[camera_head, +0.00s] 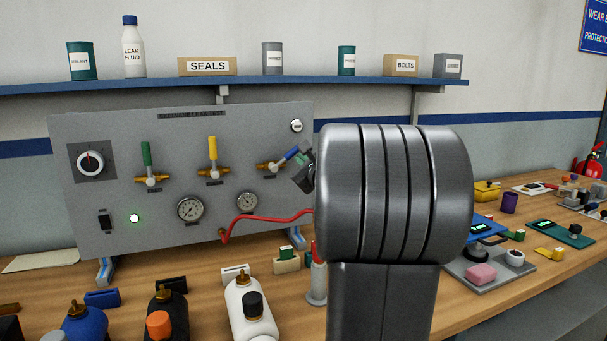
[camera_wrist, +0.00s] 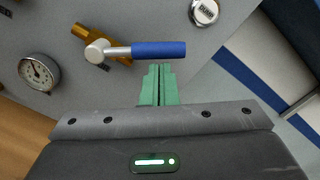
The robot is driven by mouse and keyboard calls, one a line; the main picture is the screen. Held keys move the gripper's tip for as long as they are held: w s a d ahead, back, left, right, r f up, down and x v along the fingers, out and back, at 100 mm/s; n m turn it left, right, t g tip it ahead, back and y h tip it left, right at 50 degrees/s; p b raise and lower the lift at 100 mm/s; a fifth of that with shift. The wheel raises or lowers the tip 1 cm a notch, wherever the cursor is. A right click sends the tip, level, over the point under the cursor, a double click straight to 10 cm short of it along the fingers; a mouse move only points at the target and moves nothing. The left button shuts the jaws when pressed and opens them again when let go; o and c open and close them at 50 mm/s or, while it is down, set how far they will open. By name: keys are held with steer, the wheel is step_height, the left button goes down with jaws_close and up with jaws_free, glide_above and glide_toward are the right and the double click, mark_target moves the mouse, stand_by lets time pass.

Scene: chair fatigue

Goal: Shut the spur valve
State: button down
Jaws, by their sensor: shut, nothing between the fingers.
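The grey panel (camera_head: 100,215) carries three brass valves with lever handles: green (camera_head: 146,153) and yellow (camera_head: 212,147) stand upright. The blue handle (camera_head: 291,153) slants up to the right from its brass body. Their labels are too small to read, so I cannot tell which is the spur valve. My gripper (camera_head: 302,162) is at the blue handle's outer end. In the wrist view, the blue handle (camera_wrist: 158,49) lies across the picture just beyond the green fingertips (camera_wrist: 158,70). The fingers are shut and empty. I cannot tell whether they touch the handle.
Gauges (camera_head: 190,208), a red hose (camera_head: 265,218) and a round knob (camera_head: 90,163) are on the panel. Bottles (camera_head: 250,310) stand on the bench in front. A shelf (camera_head: 150,86) runs above. My arm hides the panel's right side and the bench behind.

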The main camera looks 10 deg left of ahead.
steer(key=n, duration=0.1)
steer(key=a+r+n+b, duration=0.1)
steer(key=n, duration=0.1)
steer(key=s+r+n, duration=0.1)
steer(key=shift+a+r+n, duration=0.15)
steer(key=shift+r+n, duration=0.1)
steer(key=shift+n, duration=0.15)
steer(key=shift+s+a+r+n+b, duration=0.3)
steer(key=shift+a+r+n, duration=0.1)
steer(key=shift+n, duration=0.6)
steer(key=shift+s+a+r+n+b, duration=0.25)
steer(key=shift+a+n, duration=0.2)
steer(key=shift+n, duration=0.55)
steer(key=shift+s+a+r+n+b, duration=0.2)
steer(key=shift+a+r+n+b, duration=0.2)
steer(key=shift+n, duration=0.6)
